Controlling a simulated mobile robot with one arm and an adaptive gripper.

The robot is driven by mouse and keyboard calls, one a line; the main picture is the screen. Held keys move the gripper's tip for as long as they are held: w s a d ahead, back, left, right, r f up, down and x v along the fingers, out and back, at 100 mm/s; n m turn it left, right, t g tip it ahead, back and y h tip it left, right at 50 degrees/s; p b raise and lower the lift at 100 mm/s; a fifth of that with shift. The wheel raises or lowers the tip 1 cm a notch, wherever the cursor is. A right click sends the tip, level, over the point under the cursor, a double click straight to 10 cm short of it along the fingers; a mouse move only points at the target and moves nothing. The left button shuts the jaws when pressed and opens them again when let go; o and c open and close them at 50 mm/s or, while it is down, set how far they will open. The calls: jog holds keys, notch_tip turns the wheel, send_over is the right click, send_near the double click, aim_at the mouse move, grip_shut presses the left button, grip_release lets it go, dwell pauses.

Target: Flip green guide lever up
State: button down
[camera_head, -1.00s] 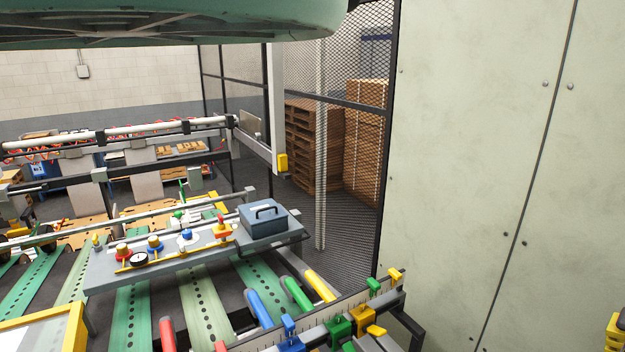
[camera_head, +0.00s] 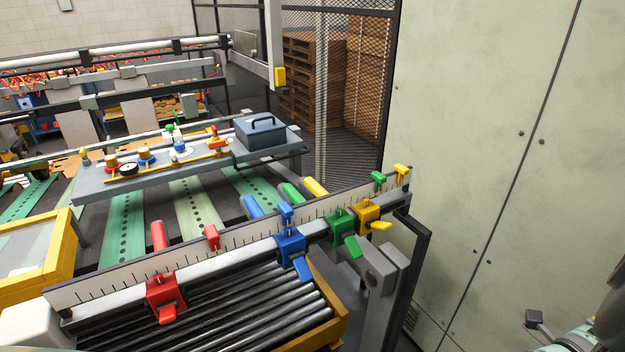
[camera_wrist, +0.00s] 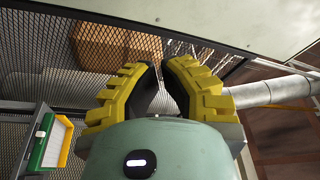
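A smaller green clamp (camera_head: 379,178) stands on the ruler above. My gripper (camera_wrist: 160,67) shows only in the wrist view. Its two yellow fingers have a narrow gap between their tips, with nothing held. It points towards mesh fencing, and the green lever is not clearly seen in that view.
The blue block (camera_head: 290,247) and yellow block (camera_head: 367,216) flank the green one closely. A red block (camera_head: 161,290) is farther left. Rollers (camera_head: 225,310) lie below the rail. A large pale panel (camera_head: 510,130) stands at the right.

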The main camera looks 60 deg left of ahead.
jog(key=a+f+m+g+y+b, duration=0.25)
jog(key=a+f+y+b, duration=0.35)
jog(key=f, duration=0.5)
jog(key=a+f+m+g+y+b, duration=0.1)
jog(key=a+f+g+y+b, duration=0.2)
jog(key=a+f, duration=0.65)
jog(key=s+a+f+g+y+b, duration=0.2)
jog(key=a+f+y+b, duration=0.15)
jog(key=a, duration=0.25)
jog(key=s+a+f+g+y+b, duration=0.1)
jog(key=s+a+f+y+b, duration=0.2)
jog(key=a+y+b, duration=0.3)
jog(key=s+a+r+n+g+y+b, duration=0.1)
jog(key=s+a+r+g+y+b, duration=0.4)
jog(key=s+a, duration=0.5)
jog(key=g+y+b, duration=0.2)
jog(key=g+y, duration=0.1)
jog(key=shift+a+r, duration=0.3)
jog(key=shift+r, duration=0.05)
jog(key=shift+a+n+g+y, duration=0.1)
jog(key=shift+n+g+y, duration=0.15)
jog(key=shift+n, duration=0.1)
